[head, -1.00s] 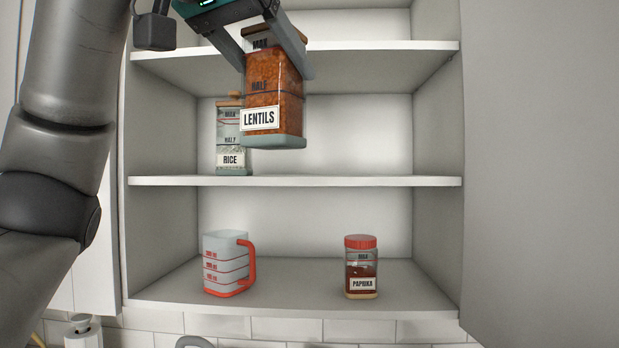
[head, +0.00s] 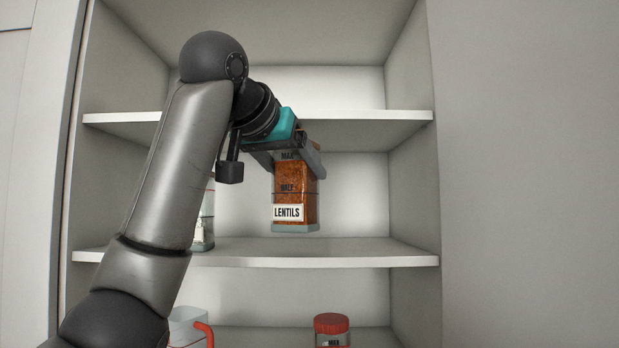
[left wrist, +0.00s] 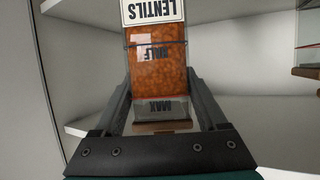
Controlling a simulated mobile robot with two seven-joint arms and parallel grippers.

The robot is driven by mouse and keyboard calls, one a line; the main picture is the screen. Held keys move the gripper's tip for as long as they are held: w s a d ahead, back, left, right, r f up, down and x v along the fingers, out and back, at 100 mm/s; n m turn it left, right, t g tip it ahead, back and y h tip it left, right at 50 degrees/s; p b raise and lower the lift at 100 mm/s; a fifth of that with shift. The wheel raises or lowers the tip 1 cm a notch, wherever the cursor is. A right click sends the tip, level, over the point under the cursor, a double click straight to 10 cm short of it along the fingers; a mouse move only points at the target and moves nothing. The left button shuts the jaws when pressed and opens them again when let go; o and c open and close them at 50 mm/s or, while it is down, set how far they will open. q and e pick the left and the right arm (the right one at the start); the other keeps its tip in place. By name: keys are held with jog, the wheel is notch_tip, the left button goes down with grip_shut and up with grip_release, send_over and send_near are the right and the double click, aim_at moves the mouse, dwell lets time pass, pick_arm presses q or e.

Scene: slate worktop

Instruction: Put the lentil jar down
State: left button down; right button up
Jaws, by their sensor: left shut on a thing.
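The lentil jar (head: 296,197) is a clear square jar of orange lentils with a "LENTILS" label and a pale base. My left gripper (head: 290,160) is shut on its upper part and holds it upright inside the cabinet. The jar's base appears a little above the middle shelf (head: 330,252), in its right half. In the left wrist view the jar (left wrist: 158,75) sits between the two fingers of the left gripper (left wrist: 163,95). The gripper covers the jar's top in the head view. My right gripper is not in view.
The rice jar (head: 204,222) stands on the middle shelf to the left, mostly hidden behind my arm. The upper shelf (head: 380,116) is just above the gripper. Below are a measuring cup (head: 187,328) and a red-lidded paprika jar (head: 332,323). The middle shelf right of the lentils is clear.

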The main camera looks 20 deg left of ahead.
pick_arm(q)
jog(key=p+x, duration=0.2)
jog(key=x, duration=0.4)
jog(key=shift+f, duration=0.45)
jog(key=shift+w+f, duration=0.1)
jog(key=shift+f, duration=0.05)
jog(key=shift+c, duration=1.9)
grip_release()
jog(key=shift+f, duration=0.25)
jog(key=o, duration=0.4)
jog(key=shift+r, duration=0.1)
jog(key=shift+r, duration=0.1)
jog(key=b+v, duration=0.3)
jog(key=v, duration=0.9)
jog(key=shift+b, duration=0.4)
